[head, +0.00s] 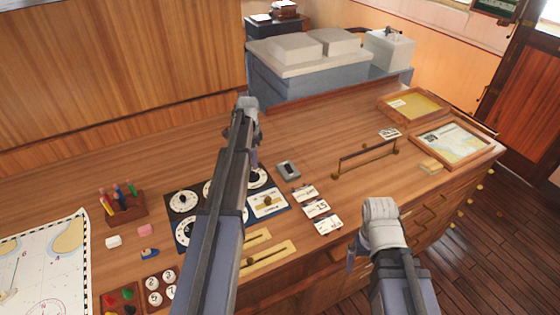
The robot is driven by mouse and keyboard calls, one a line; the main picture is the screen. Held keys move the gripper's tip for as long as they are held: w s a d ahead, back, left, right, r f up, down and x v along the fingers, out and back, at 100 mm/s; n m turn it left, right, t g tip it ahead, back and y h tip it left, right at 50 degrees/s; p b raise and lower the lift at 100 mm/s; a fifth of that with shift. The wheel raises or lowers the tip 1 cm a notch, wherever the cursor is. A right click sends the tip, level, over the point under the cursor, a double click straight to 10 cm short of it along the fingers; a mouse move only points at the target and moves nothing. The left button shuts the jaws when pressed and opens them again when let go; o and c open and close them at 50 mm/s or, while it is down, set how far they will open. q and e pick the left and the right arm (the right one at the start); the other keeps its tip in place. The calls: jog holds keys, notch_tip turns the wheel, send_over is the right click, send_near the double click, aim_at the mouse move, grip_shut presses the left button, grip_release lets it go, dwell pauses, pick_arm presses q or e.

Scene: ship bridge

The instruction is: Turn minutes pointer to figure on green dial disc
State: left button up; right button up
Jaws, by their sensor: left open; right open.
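A dark blue dial board (284,210) lies on the wooden desk with several white round dials. One dial (184,201) with a dark pointer is clear at its left. Another dial (259,179) shows partly beside my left arm. A pale plate with a brass knob (267,202) is at the board's right. I cannot make out a green disc or which pointer is for minutes; my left arm covers the middle of the board. My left gripper (256,166) is open, pointing down by the upper right dial, mostly hidden. My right gripper (352,258) is open over the desk's front edge, largely hidden by its wrist.
Figure cards (316,208) and a small grey box (288,170) lie right of the board. A brass-ended rail (365,157) stands farther right. A pen holder (122,207), a chart (40,262) and number discs (154,283) are at left. Brass-knobbed slide plates (270,257) lie in front.

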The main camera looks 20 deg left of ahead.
aim_at(252, 172)
pick_arm(q)
jog(key=shift+w+a+r, duration=0.25)
jog(key=shift+w+a, duration=0.45)
notch_tip(252, 172, down, 8)
jog(key=b, duration=0.7)
jog(key=shift+b, duration=0.4)
pick_arm(e)
notch_tip(252, 172, down, 7)
jog(key=shift+d+f, duration=0.2)
jog(key=shift+d, duration=0.25)
jog(key=shift+w, duration=0.1)
pick_arm(q)
grip_shut()
